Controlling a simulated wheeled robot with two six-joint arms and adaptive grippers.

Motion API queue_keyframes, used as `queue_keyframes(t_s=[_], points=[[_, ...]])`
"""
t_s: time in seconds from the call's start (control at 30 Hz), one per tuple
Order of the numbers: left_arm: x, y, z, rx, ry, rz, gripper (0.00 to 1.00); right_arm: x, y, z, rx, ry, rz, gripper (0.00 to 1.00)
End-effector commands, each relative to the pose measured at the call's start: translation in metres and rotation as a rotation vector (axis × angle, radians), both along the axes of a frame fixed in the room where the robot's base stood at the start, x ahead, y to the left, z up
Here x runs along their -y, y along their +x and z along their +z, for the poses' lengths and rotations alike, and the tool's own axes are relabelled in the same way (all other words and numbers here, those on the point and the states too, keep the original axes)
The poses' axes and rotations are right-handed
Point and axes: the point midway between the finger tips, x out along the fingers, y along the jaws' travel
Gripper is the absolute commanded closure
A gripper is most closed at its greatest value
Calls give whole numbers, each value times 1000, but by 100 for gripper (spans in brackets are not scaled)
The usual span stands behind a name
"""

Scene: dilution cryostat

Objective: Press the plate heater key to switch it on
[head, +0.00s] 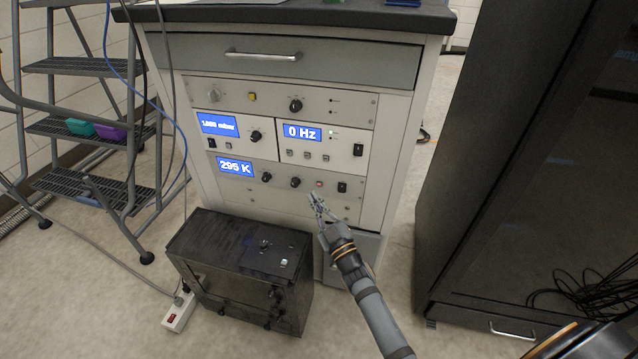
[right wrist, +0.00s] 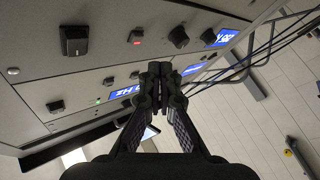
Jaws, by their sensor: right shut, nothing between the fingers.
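The 295 K unit (head: 228,178) is in the lower part of the rack. It carries a blue display, two black knobs, a small key with a red light (head: 319,184) and a black rocker switch (head: 342,187). No label is readable, so I cannot tell by name which is the plate heater key. In the right wrist view the red-lit key (right wrist: 135,37) sits between the rocker switch (right wrist: 74,40) and a knob (right wrist: 178,36). My right gripper (head: 314,197) is shut and empty, just below the red-lit key; its fingertips (right wrist: 160,72) look apart from the panel. My left gripper is out of view.
Above are the 0 Hz unit (head: 299,133) and the mbar unit (head: 218,124). A black box (head: 240,262) stands on the floor before the rack, beside a power strip (head: 180,312). A tall dark cabinet (head: 500,170) stands right, and a step ladder (head: 92,127) left.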

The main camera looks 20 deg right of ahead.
Motion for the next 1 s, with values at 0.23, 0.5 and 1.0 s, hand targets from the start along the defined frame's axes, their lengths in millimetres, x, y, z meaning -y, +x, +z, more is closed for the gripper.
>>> queue_keyframes(t_s=[0.23, 0.5, 1.0], points=[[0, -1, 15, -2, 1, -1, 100, -14, -20, 2, -2, 1, -1, 100], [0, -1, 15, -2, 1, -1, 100, -17, -26, 0, 0, -1, 0, 100], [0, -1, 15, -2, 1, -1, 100, -17, -25, 0, -2, 0, -1, 100]])
